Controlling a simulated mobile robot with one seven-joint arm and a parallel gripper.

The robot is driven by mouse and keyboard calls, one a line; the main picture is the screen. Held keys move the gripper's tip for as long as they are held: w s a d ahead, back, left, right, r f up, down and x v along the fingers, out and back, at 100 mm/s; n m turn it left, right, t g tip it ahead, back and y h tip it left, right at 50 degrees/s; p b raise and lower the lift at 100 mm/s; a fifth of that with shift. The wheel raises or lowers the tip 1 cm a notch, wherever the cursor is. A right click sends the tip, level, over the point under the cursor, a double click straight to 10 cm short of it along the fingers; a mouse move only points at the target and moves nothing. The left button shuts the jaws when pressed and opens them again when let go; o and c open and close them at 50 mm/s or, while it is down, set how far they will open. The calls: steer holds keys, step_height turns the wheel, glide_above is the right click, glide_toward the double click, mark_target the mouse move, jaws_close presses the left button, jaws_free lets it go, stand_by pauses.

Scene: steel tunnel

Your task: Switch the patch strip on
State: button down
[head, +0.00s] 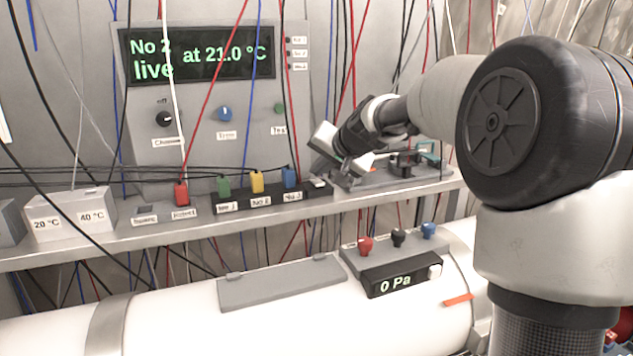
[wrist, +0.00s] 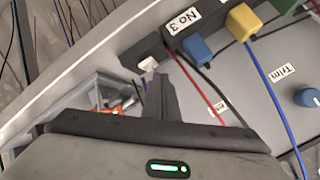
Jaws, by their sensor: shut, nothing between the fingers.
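The patch strip (head: 262,199) is a black bar on the steel shelf, with green, yellow and blue plugs above its No 1, No 2 and No 3 labels. A small white rocker switch (head: 319,183) sits at its right end. The switch also shows in the wrist view (wrist: 148,64), just beyond my fingertips. My gripper (head: 345,181) is shut and empty, pointing down beside the strip's right end. In the wrist view my dark fingers (wrist: 161,84) are together close to the switch. I cannot tell whether they touch it, or which way the rocker is tipped.
The grey panel behind has a display (head: 198,53) reading "No 2 live at 21.0 °C" and knobs. A red plug (head: 181,193) stands left of the strip. Many cables hang across. A grey tray (head: 385,178) lies right of the strip. A white pipe (head: 180,318) runs below the shelf.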

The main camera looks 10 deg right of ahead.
mark_target(320, 183)
steer(key=shift+s+r+p, duration=0.15)
steer(key=shift+r+p, duration=0.55)
steer(key=shift+r, duration=0.5)
steer(key=shift+s+r+p, duration=0.1)
steer(key=shift+r+p, duration=0.6)
steer(key=shift+r, duration=0.45)
steer(key=shift+s+r, duration=0.1)
steer(key=shift+r, duration=0.05)
